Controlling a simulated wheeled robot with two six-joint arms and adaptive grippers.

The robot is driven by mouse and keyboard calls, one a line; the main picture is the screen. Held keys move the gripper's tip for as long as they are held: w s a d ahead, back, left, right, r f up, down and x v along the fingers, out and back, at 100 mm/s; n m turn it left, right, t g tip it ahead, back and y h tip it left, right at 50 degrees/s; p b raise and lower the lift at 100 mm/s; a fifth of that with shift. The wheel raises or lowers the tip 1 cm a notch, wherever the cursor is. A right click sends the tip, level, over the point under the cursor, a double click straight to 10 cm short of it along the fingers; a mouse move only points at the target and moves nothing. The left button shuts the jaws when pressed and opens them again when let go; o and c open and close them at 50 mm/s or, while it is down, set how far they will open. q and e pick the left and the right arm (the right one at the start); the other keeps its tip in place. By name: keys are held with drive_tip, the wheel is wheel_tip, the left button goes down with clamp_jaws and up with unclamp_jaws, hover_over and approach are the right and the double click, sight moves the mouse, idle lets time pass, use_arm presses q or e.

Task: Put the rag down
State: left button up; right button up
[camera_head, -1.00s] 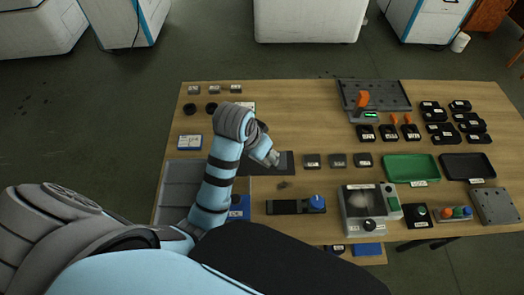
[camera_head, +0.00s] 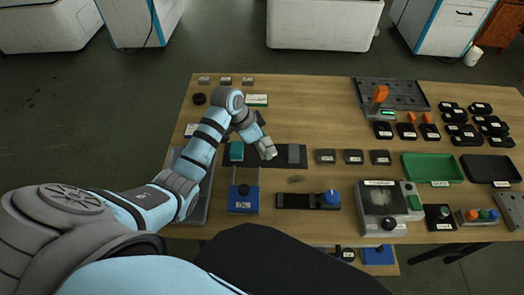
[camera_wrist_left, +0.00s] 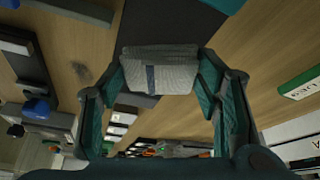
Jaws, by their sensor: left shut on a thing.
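My left gripper (camera_wrist_left: 160,90) is shut on the rag (camera_wrist_left: 158,74), a pale grey folded cloth with a dark stripe. The rag fills the space between the two teal fingers in the wrist view. In the head view the rag (camera_head: 267,150) is a small pale patch at the end of my left arm, over the dark mat (camera_head: 280,161). I cannot tell whether it touches the mat. A teal block (camera_head: 236,151) lies left of it and a grey block (camera_head: 293,154) lies right of it. My right gripper is out of view.
A blue box (camera_head: 243,203) and a black device with a blue knob (camera_head: 331,198) stand in front of the mat. Several small dark blocks (camera_head: 325,156) sit to its right. A green tray (camera_head: 432,168) and a black tray (camera_head: 488,169) lie farther right. Bare wood shows behind the mat.

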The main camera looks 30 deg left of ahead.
use_arm(q)
wheel_tip(320, 180, down, 2)
drive_tip(key=shift+f, duration=0.25)
drive_tip(key=o, duration=1.1)
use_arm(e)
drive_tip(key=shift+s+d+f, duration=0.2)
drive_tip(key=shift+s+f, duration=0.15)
use_arm(q)
drive_tip(key=p+v, duration=0.3)
drive_tip(key=v, duration=0.9)
drive_tip(key=shift+w+d+r, duration=0.1)
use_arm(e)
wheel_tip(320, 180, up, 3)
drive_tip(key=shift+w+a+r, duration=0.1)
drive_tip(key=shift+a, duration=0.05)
